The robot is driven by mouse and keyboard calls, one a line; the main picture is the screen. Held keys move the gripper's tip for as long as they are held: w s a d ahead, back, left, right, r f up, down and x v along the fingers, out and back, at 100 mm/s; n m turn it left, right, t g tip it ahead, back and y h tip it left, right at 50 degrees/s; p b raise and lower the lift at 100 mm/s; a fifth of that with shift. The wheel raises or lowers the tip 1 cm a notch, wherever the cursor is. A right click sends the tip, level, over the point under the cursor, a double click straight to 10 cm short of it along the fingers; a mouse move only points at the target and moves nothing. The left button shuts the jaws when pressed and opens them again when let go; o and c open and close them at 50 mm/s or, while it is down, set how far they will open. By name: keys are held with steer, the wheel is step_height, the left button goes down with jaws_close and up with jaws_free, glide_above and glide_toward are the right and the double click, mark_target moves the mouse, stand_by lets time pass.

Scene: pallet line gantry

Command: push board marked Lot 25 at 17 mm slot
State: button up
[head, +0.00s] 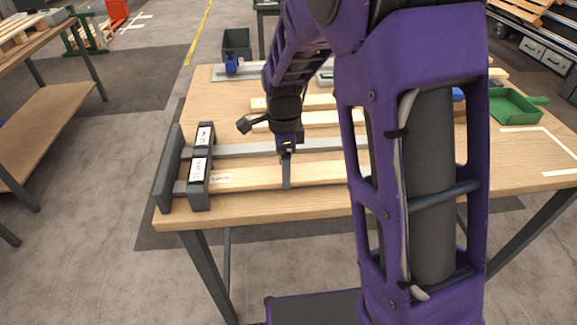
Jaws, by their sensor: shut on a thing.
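A pale wooden board (245,178) lies lengthwise near the front of the workbench. A white label sits near its left end; its writing is too small to read. My gripper (287,183) points down and is shut on this board, near the middle of its visible length. A dark gauge fixture stands at the bench's left, with an upright block (200,188) bearing white labels and a taller end plate (168,170). The board's left end is at or close to the block; I cannot tell whether it is inside a slot. My arm hides the board's right end.
A grey rail (235,151) runs behind the board. More pale boards (318,101) lie further back. A blue clamp-like part (232,65) is at the rear left, and a green dustpan (512,106) at the right. The front right bench top is clear beside white tape marks (552,142).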

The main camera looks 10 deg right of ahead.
mark_target(306, 171)
steer(key=shift+s+a+f+p, duration=0.1)
steer(key=shift+a+p, duration=0.35)
steer(key=shift+a, duration=1.55)
steer(key=shift+d, duration=0.15)
steer(key=shift+d, duration=4.4)
steer(key=o, duration=1.4)
step_height(306, 171, up, 18)
steer(key=p, duration=0.2)
steer(key=shift+f+p, duration=0.2)
steer(key=shift+p, duration=0.15)
